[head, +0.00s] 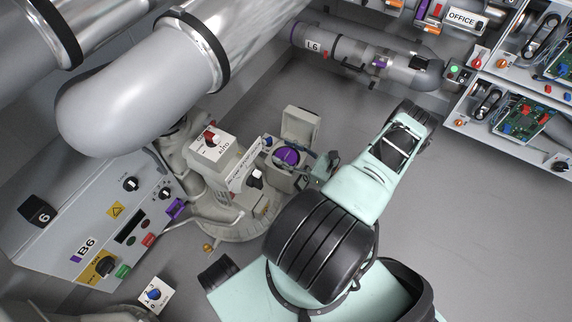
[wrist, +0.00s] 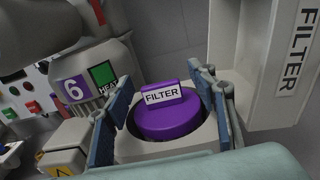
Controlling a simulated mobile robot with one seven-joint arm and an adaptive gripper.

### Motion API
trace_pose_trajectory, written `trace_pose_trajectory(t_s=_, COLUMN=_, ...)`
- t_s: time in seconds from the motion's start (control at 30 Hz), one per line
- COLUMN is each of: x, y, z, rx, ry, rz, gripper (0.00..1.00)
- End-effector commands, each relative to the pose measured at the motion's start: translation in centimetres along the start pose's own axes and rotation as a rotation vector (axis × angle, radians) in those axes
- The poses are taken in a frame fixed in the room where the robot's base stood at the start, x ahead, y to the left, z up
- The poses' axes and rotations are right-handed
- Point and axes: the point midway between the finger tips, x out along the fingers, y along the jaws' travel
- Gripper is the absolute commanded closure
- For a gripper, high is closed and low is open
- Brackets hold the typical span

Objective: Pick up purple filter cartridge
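The purple filter cartridge (wrist: 168,120) sits in a round grey housing (wrist: 165,150) in the wrist view. It has a raised handle with a white FILTER label. In the head view the cartridge (head: 287,155) sits in the housing under a raised lid (head: 300,123). My gripper (wrist: 160,80) is open, with one blue-padded finger on each side of the cartridge. Gaps show between the fingers and the raised handle. In the head view my gripper (head: 324,166) is just right of the housing, partly hidden by the arm.
The open lid (wrist: 268,60), labelled FILTER, stands at the right in the wrist view. A box with a red knob (head: 212,141) stands left of the housing. A B6 control panel (head: 110,225) is at the left. Floor at the right is clear.

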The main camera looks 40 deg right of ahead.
Motion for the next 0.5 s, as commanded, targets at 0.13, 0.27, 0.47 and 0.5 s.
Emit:
trace_pose_trajectory(t_s=0.13, x=-0.04, y=0.00, z=0.01, rx=0.000, ry=0.000, rz=0.000, gripper=0.63)
trace_pose_trajectory(t_s=0.27, x=-0.05, y=0.00, z=0.01, rx=0.000, ry=0.000, rz=0.000, gripper=0.78)
trace_pose_trajectory(t_s=0.47, x=-0.06, y=0.00, z=0.00, rx=0.000, ry=0.000, rz=0.000, gripper=1.00)
trace_pose_trajectory(t_s=0.5, x=-0.06, y=0.00, z=0.00, rx=0.000, ry=0.000, rz=0.000, gripper=1.00)
